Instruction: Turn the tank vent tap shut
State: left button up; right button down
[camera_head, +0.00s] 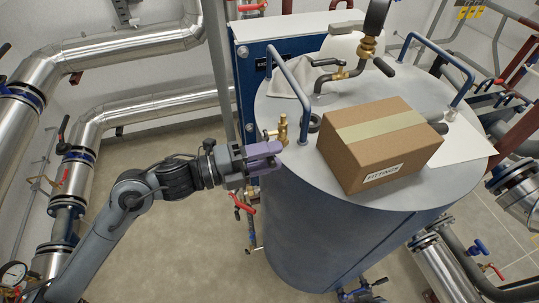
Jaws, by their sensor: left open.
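The grey cylindrical tank (300,235) stands in the middle right. A small brass tap (282,130) stands upright on the left edge of its top; I cannot tell how its handle is turned. Another fitting, a bent pipe with brass parts and a dark lever (330,66), rises from the back of the tank top. My left gripper (277,155) has purple fingers and is open, pointing right at the tank's left rim, just in front of the small brass tap. I cannot tell whether it touches anything. My right gripper is not in view.
A cardboard box (372,153) sits on the tank top, beside a white sheet (462,142) and a grey cloth (290,80). Blue handrails (290,78) rise from the top. Silver pipes (150,110) run along the left.

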pick_arm(q)
jog(key=v, duration=1)
jog(key=shift+a+b, duration=0.2)
jog(key=shift+b, duration=0.25)
jog(key=shift+s, duration=0.1)
